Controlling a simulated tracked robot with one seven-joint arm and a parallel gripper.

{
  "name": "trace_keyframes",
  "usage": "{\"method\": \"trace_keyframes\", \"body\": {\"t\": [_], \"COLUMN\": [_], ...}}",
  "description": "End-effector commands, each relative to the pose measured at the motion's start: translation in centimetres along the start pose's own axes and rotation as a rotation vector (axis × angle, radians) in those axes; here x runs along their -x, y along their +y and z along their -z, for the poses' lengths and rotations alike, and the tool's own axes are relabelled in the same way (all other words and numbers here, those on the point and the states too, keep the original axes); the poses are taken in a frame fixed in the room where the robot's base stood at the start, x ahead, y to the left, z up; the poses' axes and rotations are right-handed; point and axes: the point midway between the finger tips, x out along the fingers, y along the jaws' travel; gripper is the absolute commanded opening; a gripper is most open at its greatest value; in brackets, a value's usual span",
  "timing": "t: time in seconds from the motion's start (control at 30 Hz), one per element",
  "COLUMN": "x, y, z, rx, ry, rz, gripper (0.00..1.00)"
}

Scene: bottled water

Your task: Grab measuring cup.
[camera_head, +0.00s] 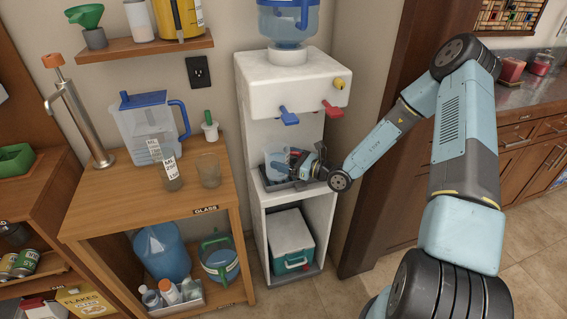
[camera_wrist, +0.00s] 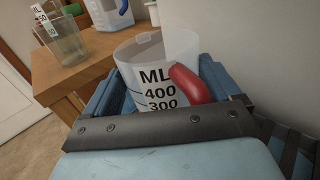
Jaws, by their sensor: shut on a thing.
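The measuring cup (camera_wrist: 150,72) is clear with black "ML 400 300" marks and a red handle, and it fills the middle of the wrist view. My gripper (camera_wrist: 155,90) has a blue finger on either side of the cup and is shut on it. In the head view the cup (camera_head: 277,160) stands in the bay of the white water dispenser (camera_head: 290,85), below the blue and red taps. My gripper (camera_head: 300,165) reaches in there from the right and hides part of the cup. I cannot tell whether the cup touches the drip tray.
A wooden table (camera_head: 120,214) left of the dispenser holds a blue-lidded pitcher (camera_head: 147,128), a marked glass vessel (camera_head: 170,170) and a plain glass (camera_head: 209,171). A teal-and-white box (camera_head: 290,243) sits in the dispenser's lower bay. The dispenser's side walls are close to my gripper.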

Motion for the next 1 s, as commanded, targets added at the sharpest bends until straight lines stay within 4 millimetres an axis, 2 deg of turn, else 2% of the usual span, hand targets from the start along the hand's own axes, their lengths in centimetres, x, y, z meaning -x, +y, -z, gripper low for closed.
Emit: {"method": "trace_keyframes", "body": {"t": [0.37,0.63,1.0], "x": [0.0,0.0,2.5], "y": [0.0,0.0,0.6], "z": [-1.0,-3.2,-6.2], "rx": [0.001,0.003,0.002], "ry": [-0.001,-0.001,-0.001], "rz": [0.000,0.000,0.001], "gripper": [0.34,0.34,0.34]}}
